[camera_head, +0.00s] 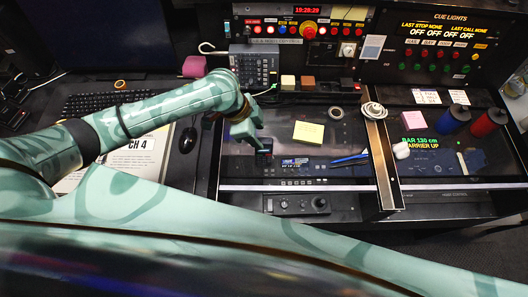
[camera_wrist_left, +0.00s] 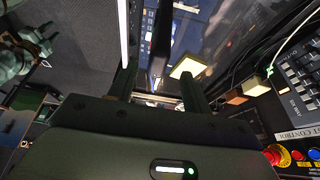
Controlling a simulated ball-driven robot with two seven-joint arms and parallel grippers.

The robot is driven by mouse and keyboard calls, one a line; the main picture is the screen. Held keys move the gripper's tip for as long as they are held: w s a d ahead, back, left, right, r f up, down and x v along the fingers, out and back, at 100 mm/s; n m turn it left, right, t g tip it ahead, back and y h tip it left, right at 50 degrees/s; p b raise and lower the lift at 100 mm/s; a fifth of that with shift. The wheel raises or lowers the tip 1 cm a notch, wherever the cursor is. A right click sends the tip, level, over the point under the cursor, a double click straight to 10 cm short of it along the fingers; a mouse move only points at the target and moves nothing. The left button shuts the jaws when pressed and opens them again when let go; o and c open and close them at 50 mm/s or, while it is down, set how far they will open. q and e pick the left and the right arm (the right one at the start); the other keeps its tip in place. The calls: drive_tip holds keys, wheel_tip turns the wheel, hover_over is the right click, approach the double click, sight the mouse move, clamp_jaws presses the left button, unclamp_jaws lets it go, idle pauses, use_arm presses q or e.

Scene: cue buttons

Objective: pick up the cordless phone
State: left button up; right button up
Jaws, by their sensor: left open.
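My left gripper (camera_head: 264,150) is over the left part of the dark console, pointing down. In the left wrist view its two dark fingers (camera_wrist_left: 158,88) stand apart. A dark upright bar-like shape (camera_wrist_left: 162,35) shows between them; I cannot tell whether it is the cordless phone. No cordless handset can be made out for certain.
A yellow note pad (camera_head: 309,132) lies right of the gripper, with blue pens (camera_head: 350,159) beyond. A metal strip (camera_head: 381,155) crosses the console. A keyboard (camera_head: 98,103) and mouse (camera_head: 188,140) are at left. Red and blue cylinders (camera_head: 487,123) stand at right.

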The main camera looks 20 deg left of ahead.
sight(263, 140)
use_arm(q)
drive_tip(key=x, duration=0.5)
drive_tip(key=shift+s+d, duration=0.1)
drive_tip(key=shift+c, duration=0.3)
clamp_jaws()
drive_tip(key=shift+r, duration=0.15)
